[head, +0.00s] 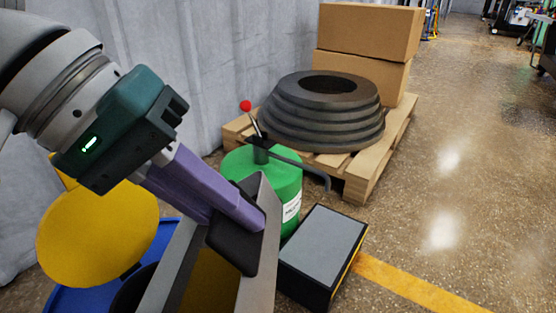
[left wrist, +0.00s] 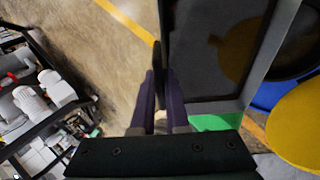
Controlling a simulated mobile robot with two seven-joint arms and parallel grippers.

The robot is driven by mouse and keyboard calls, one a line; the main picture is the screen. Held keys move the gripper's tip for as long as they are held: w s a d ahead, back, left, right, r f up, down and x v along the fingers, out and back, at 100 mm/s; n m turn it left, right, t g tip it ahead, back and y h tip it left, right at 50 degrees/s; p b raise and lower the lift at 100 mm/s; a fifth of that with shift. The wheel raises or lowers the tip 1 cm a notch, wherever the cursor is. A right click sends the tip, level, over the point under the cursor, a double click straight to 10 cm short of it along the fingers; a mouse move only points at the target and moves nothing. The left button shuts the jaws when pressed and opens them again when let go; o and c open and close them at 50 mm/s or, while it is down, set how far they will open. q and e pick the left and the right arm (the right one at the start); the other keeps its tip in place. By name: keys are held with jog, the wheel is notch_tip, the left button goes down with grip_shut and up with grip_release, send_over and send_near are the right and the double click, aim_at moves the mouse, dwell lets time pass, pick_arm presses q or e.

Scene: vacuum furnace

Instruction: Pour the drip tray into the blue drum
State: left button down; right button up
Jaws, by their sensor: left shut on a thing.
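The drip tray (head: 266,245) is a grey metal tray at the bottom of the head view, cut off by the frame. It appears tilted, with a brownish-yellow area inside; I cannot tell liquid from reflection. It fills the upper middle of the left wrist view (left wrist: 210,50). My left gripper (head: 240,222) has purple fingers and is shut on the tray's edge at a dark grip plate. The blue drum (head: 68,300) is at the lower left, partly hidden behind the tray, with a dark opening. It also shows in the left wrist view (left wrist: 273,94). My right gripper is not in view.
A round yellow lid (head: 95,235) stands by the blue drum. A green drum (head: 285,180) with a hand pump is just behind the tray. A black-and-grey box (head: 325,245) is to the right. A pallet (head: 365,180) holds black rings and cartons.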

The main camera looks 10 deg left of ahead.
pick_arm(q)
jog(key=shift+s+a+r+h+b, duration=0.1)
jog(key=shift+a+r+h+b, duration=0.65)
jog(key=shift+a+h+b, duration=0.5)
jog(key=shift+s+a+r+t+h+b, duration=0.1)
jog(key=shift+a+r+t+h+b, duration=0.35)
jog(key=shift+b, duration=1.1)
jog(key=shift+a+r+b, duration=0.1)
jog(key=shift+a+b, duration=0.45)
jog(key=shift+b, duration=0.5)
jog(key=shift+s+a+r+h+b, duration=0.1)
jog(key=shift+a+r+h+b, duration=0.25)
jog(key=shift+b, duration=0.4)
jog(key=shift+f, duration=0.1)
dwell(0.5)
